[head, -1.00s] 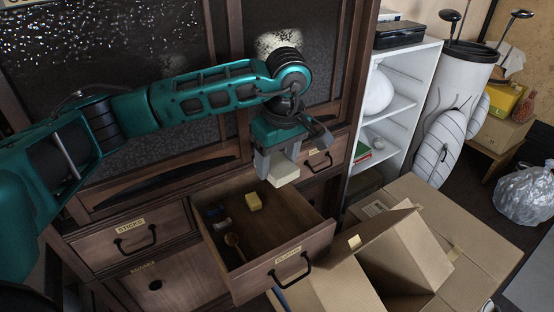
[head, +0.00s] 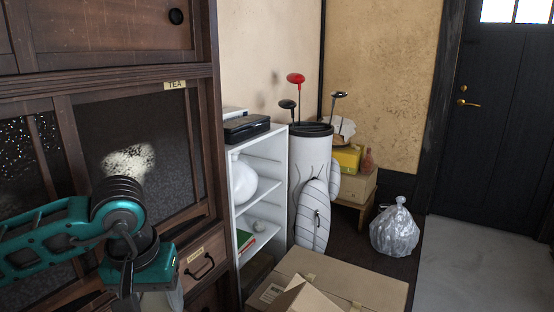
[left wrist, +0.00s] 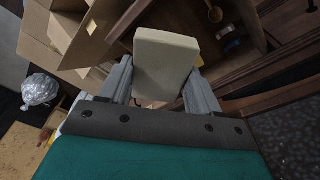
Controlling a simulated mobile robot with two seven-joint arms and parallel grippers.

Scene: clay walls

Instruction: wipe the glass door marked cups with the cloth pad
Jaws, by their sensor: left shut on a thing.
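My left gripper (head: 160,298) is low at the left in the head view, in front of the cabinet and mostly hidden by its wrist. In the left wrist view it is shut on a pale cream cloth pad (left wrist: 165,62), held clear of any glass. A dark glass door (head: 155,185) with a white smudge is behind the arm, under a label reading TEA (head: 175,85). Another glass door (head: 15,150), with bright speckles, is partly in view at the left edge. No label reading cups is visible. My right gripper is not in view.
An open drawer (left wrist: 240,60) with a wooden spoon shows in the left wrist view. Cardboard boxes (head: 345,275) stand right of the cabinet, before a white shelf (head: 240,215). Farther right are a golf bag (head: 312,165) and a plastic bag (head: 394,230).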

